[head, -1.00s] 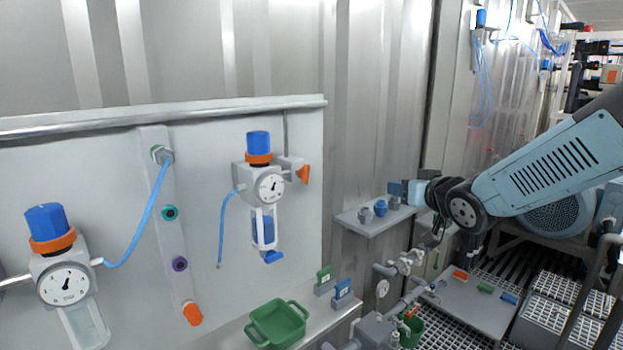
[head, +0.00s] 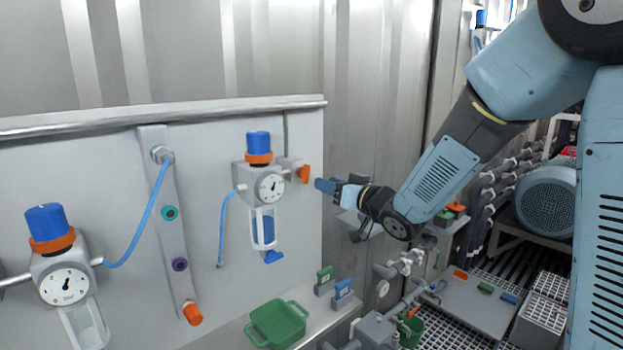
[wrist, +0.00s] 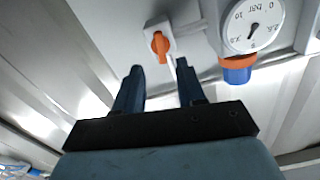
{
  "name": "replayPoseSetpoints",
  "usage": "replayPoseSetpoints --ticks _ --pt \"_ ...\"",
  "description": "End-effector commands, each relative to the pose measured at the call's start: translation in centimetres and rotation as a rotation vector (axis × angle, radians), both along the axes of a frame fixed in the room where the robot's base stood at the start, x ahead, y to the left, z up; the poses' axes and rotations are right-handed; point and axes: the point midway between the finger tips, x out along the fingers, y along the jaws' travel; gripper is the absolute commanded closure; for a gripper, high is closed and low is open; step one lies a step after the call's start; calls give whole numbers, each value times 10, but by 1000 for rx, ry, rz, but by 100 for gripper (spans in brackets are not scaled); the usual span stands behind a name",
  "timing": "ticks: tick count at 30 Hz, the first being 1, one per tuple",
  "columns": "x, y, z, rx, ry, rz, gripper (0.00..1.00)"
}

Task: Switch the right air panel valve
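The right air panel valve is an orange handle (head: 304,174) on a grey body at the right side of the right regulator. It also shows in the wrist view (wrist: 160,46), ahead of my fingertips and roughly between them, nearer the left finger. My gripper (head: 322,185) is just right of the orange handle in the head view, pointing at it. In the wrist view my gripper (wrist: 159,68) has its two dark blue fingers spread apart with nothing between them. I see no contact with the handle.
The right regulator (head: 259,170), with a blue knob and a dial gauge, sits left of the valve. Its gauge (wrist: 253,25) is near my right finger in the wrist view.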

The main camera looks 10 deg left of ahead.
Motion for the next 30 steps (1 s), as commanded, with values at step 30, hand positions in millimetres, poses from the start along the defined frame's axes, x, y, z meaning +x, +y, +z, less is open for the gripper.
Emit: replayPoseSetpoints --ticks 30 --pt "48 57 0 0 0 -1 72"
